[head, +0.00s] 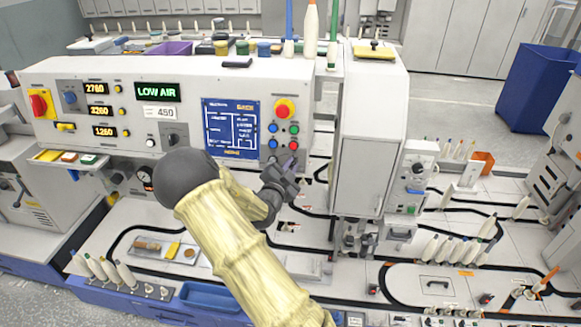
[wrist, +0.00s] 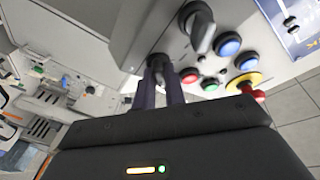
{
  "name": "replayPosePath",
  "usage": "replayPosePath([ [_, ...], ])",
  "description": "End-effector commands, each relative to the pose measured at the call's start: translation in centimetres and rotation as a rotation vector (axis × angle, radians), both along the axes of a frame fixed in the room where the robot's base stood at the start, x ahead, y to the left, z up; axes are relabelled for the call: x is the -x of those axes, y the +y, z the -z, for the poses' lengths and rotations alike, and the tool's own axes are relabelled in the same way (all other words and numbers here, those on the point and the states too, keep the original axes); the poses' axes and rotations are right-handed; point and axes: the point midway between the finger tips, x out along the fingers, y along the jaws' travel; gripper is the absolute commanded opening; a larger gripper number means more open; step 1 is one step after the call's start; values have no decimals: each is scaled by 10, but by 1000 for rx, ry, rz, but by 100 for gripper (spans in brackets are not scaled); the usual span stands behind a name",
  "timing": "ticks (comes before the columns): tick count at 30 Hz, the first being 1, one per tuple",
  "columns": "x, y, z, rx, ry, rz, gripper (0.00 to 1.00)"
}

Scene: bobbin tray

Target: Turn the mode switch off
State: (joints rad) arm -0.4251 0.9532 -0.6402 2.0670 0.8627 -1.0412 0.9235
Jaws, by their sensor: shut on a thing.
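My gripper (head: 291,164) is at the lower right of the button panel on the grey machine's front. In the wrist view its two dark fingers (wrist: 163,76) are shut on a small rotary switch at the panel, which I take to be the mode switch. The fingers hide most of that switch, so its pointer direction cannot be read. A second grey rotary knob (wrist: 201,30) is beside it, free of the fingers.
Blue, green and red buttons lie close to the fingers, including a red button (wrist: 190,75) and a blue button (wrist: 229,43). A red emergency stop (head: 285,108) on a yellow ring sits above them. A blue screen (head: 231,128) is to the left. A grey cabinet (head: 362,160) juts out to the right.

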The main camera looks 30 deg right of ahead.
Motion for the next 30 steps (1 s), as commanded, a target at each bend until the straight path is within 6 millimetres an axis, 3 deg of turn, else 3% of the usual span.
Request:
replayPosePath([
  [14,1,0,4,87,60,-25,0],
  [30,2,-1,5,427,290,-129,0],
])
